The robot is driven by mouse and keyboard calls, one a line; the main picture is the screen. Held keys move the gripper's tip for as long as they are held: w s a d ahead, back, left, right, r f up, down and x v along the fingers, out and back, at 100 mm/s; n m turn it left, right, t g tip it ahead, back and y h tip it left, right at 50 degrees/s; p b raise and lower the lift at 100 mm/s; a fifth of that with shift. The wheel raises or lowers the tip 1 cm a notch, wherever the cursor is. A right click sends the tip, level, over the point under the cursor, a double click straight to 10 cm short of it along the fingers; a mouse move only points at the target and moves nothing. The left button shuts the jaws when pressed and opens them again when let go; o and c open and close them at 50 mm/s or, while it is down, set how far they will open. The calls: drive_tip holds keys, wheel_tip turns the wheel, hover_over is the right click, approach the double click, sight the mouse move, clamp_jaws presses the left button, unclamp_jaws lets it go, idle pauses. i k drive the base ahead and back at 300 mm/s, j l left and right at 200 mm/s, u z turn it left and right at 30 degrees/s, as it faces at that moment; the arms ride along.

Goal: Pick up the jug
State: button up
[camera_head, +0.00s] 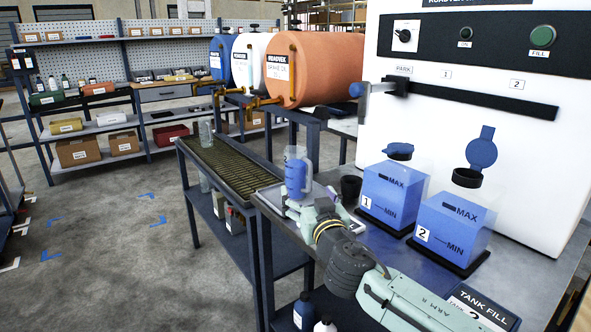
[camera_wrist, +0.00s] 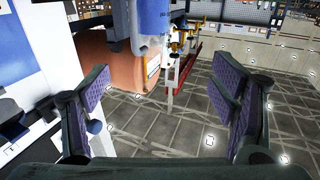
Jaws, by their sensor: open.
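The jug (camera_head: 296,178) is clear with blue liquid in its lower part and a handle on its right side. It looks upright in the head view, at the end of the metal bench. My gripper (camera_head: 308,207) is close in front of it and hides its base, so I cannot tell what it rests on. In the wrist view the gripper (camera_wrist: 162,95) is open, its purple-padded fingers wide apart with nothing between the tips. A blue vessel (camera_wrist: 154,20), seemingly the jug, shows beyond the fingers at the top centre. Contact with it cannot be seen.
Two blue tanks, tank 1 (camera_head: 390,192) and tank 2 (camera_head: 449,229), stand right of the jug with lids open. A black cup (camera_head: 350,188) is close by. A clear vessel (camera_head: 206,134) stands on the slatted rack (camera_head: 235,166). An orange drum (camera_head: 315,68) is behind.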

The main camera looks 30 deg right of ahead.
sight(297, 164)
drive_tip(key=i+l, duration=0.2)
drive_tip(key=i, duration=0.2)
drive_tip(key=i+l, duration=0.15)
drive_tip(key=i, duration=0.3)
